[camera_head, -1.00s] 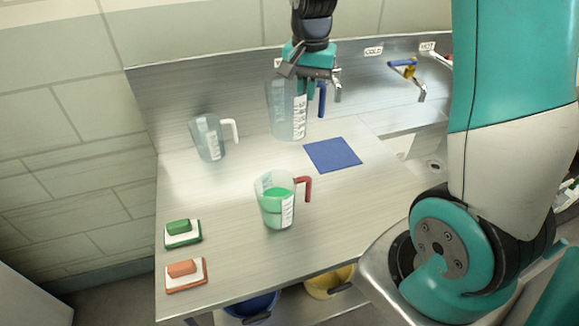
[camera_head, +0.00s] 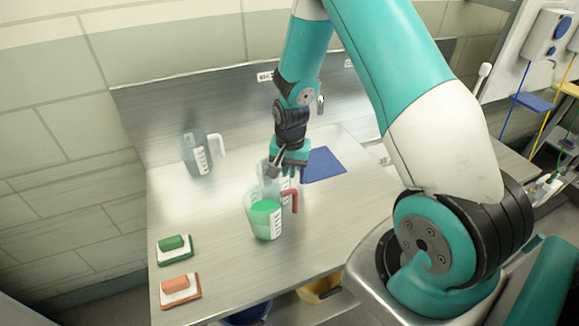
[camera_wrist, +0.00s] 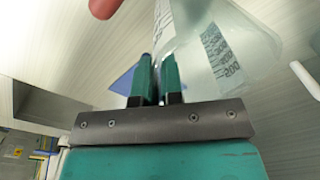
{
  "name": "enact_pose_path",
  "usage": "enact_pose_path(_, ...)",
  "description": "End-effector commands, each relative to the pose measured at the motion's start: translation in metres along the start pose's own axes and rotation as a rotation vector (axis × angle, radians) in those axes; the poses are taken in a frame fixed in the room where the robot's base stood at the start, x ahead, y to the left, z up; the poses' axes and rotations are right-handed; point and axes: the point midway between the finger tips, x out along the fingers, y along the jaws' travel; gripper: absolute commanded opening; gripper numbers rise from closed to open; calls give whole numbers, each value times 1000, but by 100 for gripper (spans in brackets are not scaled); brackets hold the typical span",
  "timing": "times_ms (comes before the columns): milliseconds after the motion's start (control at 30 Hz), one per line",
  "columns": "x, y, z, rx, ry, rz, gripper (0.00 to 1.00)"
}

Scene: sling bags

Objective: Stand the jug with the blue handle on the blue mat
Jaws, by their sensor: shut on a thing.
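The tall clear jug with the blue handle (camera_head: 264,172) is in my gripper (camera_head: 285,170), behind the red-handled jug and left of the blue mat (camera_head: 325,166). In the wrist view the jug's clear body (camera_wrist: 215,45) is right of my gripper's green fingers (camera_wrist: 157,78). The fingers are shut on its handle, which is mostly hidden. I cannot tell whether the jug's base touches the counter. The mat lies flat and empty; a corner shows in the wrist view (camera_wrist: 125,84).
The red-handled jug (camera_head: 262,218) with green liquid stands just in front of the held jug. A white-handled jug (camera_head: 194,156) stands at the back left. Green (camera_head: 172,243) and orange (camera_head: 180,285) sponges lie at the front left. The front right counter is clear.

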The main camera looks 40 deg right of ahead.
Motion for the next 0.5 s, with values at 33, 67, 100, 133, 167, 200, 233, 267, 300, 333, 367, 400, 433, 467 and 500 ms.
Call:
enact_pose_path(33, 1, 0, 0, 0, 0, 0, 0)
enact_pose_path(67, 1, 0, 0, 0, 1, -1, 0)
enact_pose_path(100, 1, 0, 0, 0, 1, -1, 0)
enact_pose_path(133, 0, 0, 0, 0, 1, -1, 0)
enact_pose_path(167, 0, 0, 0, 0, 1, -1, 0)
enact_pose_path(200, 0, 0, 0, 0, 1, -1, 0)
enact_pose_path(233, 1, 0, 0, 0, 1, -1, 0)
enact_pose_path(267, 2, 0, 0, 0, 1, -1, 0)
enact_pose_path(300, 3, 0, 0, 0, 1, -1, 0)
enact_pose_path(333, 4, 0, 0, 0, 1, 0, 0)
enact_pose_path(367, 4, 0, 0, 0, 1, 0, 10)
enact_pose_path(400, 3, 0, 0, 0, 1, 0, 19)
enact_pose_path(433, 3, 0, 0, 0, 1, 0, 26)
enact_pose_path(467, 3, 0, 0, 0, 0, 0, 33)
enact_pose_path(500, 3, 0, 0, 0, 0, 0, 33)
